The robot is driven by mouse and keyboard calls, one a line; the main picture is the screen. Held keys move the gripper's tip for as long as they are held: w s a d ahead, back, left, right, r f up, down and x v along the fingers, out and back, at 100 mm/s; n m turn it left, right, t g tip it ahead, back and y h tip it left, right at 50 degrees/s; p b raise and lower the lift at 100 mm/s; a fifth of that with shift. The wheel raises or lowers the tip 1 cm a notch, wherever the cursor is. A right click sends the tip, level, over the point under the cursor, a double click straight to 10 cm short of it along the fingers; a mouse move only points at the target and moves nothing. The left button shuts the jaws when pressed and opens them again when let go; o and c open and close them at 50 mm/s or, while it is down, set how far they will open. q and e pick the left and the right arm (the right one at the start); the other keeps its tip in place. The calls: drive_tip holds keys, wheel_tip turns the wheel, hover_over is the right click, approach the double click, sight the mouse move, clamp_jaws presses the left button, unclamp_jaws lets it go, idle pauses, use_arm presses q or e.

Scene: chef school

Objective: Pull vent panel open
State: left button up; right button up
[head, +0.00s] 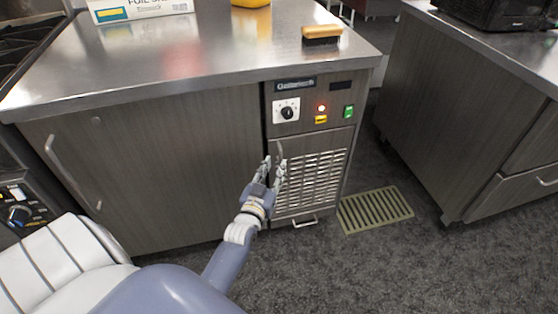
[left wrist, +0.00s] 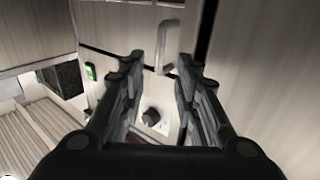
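The vent panel (head: 318,183) is a dark wood-grain door with pale louvre slats, at the right end of the steel-topped counter's front. It looks closed. A curved metal handle (head: 280,152) is at its upper left edge. My left gripper (head: 274,166) is at that handle, in front of the panel's left edge. In the left wrist view the gripper (left wrist: 158,65) is open, and the handle (left wrist: 166,45) shows between and beyond the fingertips. I cannot tell if a finger touches it. My right gripper is not in view.
Above the panel are a dial (head: 287,112), a red light and a green switch (head: 348,111). A second handle (head: 305,222) is near the panel's bottom. A yellowish floor grate (head: 376,208) lies to the right. Another cabinet (head: 450,110) stands across a carpeted gap.

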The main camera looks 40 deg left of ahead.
use_arm(q)
drive_tip(key=x, duration=0.5)
drive_tip(key=shift+w+b, duration=0.1)
drive_tip(key=shift+b, duration=0.3)
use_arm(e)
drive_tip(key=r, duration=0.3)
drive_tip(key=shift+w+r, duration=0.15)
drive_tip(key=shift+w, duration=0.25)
use_arm(q)
clamp_jaws()
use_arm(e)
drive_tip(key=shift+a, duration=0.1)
